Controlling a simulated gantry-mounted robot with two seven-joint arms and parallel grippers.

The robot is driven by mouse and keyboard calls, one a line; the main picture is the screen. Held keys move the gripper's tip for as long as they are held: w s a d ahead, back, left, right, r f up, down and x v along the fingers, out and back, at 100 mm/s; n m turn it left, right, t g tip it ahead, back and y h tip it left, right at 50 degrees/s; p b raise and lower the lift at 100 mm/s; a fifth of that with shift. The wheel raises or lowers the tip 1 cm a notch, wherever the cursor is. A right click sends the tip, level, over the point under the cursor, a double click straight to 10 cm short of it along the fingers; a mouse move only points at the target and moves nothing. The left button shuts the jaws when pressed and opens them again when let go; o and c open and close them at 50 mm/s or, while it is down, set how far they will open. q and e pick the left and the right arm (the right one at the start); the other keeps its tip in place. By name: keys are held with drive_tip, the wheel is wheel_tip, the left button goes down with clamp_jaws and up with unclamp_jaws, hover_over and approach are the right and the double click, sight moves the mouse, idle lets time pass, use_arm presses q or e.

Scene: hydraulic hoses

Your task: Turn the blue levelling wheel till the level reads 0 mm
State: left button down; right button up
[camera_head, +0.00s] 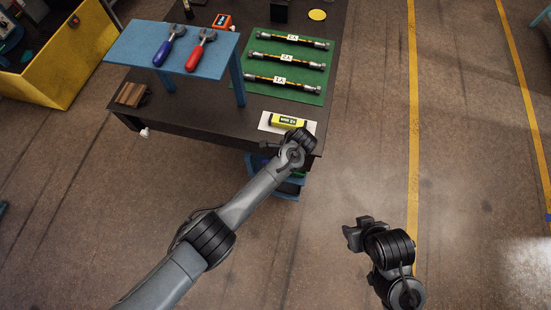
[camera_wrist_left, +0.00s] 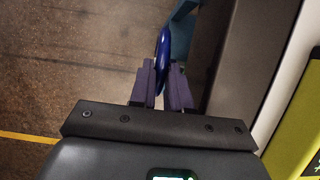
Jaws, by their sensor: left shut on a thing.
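The blue levelling wheel (camera_wrist_left: 163,48) shows edge-on in the left wrist view, at the table's side. The two fingers of my left gripper (camera_wrist_left: 164,75) are shut on its rim. In the head view my left wrist covers the wheel and these fingers. The yellow level (camera_head: 288,120) lies on a white plate at the table's near right corner. Its dark display has figures too small to read surely. The level's yellow side also shows at the right edge of the left wrist view (camera_wrist_left: 300,150). My right gripper (camera_head: 354,234) hangs over the floor, away from the table; its finger gap is unclear.
The dark table (camera_head: 190,118) carries a green mat (camera_head: 262,85) with several hoses. A blue raised shelf (camera_head: 140,45) holds a blue-handled and a red-handled tool. A yellow bin (camera_head: 75,60) stands at the left. The floor right of the table is clear.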

use_arm(q)
drive_tip(key=c, duration=1.4)
unclamp_jaws()
drive_tip(key=shift+o, duration=0.2)
drive_tip(key=shift+d+r, duration=0.1)
drive_tip(key=shift+r, duration=0.05)
drive_tip(key=shift+d+r, duration=0.1)
drive_tip(key=shift+r, duration=0.2)
drive_tip(key=p+v, duration=0.2)
drive_tip(key=v, duration=0.8)
drive_tip(key=shift+s+d+f, duration=0.1)
